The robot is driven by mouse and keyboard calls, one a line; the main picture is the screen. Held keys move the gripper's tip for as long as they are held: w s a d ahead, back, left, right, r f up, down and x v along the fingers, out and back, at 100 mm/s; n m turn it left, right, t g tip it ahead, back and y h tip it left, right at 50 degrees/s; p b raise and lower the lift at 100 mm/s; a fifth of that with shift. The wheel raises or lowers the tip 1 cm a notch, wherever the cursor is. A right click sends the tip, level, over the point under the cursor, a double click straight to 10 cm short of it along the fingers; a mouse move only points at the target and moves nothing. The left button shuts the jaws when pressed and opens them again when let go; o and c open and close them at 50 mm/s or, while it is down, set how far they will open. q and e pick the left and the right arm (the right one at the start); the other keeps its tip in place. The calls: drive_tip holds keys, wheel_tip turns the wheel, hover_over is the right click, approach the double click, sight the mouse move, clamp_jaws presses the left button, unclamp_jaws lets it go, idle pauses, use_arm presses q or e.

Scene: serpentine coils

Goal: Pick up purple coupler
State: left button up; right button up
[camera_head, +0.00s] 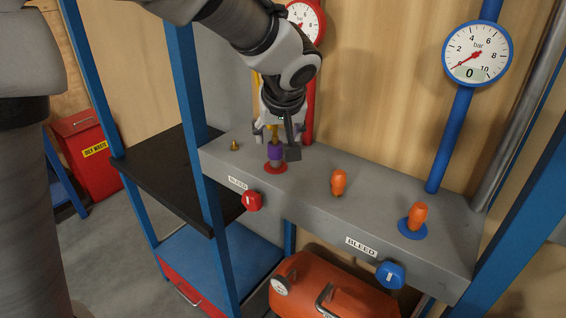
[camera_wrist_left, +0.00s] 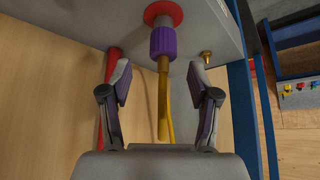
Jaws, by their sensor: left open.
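The purple coupler (camera_head: 275,153) stands upright on a red disc (camera_head: 276,168) on the grey bench top. A yellow hose runs from it up toward my left gripper. In the left wrist view the coupler (camera_wrist_left: 163,41) sits beyond and between the fingertips, with the yellow hose (camera_wrist_left: 163,100) passing between the fingers. My left gripper (camera_head: 278,134) is directly above the coupler, pointing down. In the left wrist view the gripper (camera_wrist_left: 160,82) is open, with its two padded fingers wide apart and nothing held. My right gripper is not in view.
A small brass fitting (camera_head: 235,145) is at left. Red (camera_head: 252,201) and blue (camera_head: 391,275) bleed knobs stick out in front. A blue post (camera_head: 190,100) stands at left.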

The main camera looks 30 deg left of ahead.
sight(276, 144)
use_arm(q)
drive_tip(key=b+x, duration=0.3)
drive_tip(key=b, duration=0.1)
drive_tip(key=shift+f+b, duration=0.3)
drive_tip(key=shift+f, duration=0.15)
drive_tip(key=shift+w+a+f+p, duration=0.1)
drive_tip(key=shift+w+a+p, duration=0.1)
drive_tip(key=shift+a+p, duration=0.15)
drive_tip(key=x, duration=0.2)
drive_tip(key=shift+w+a+f, duration=0.1)
drive_tip(key=shift+a+f, duration=0.05)
drive_tip(key=shift+f, duration=0.15)
clamp_jaws()
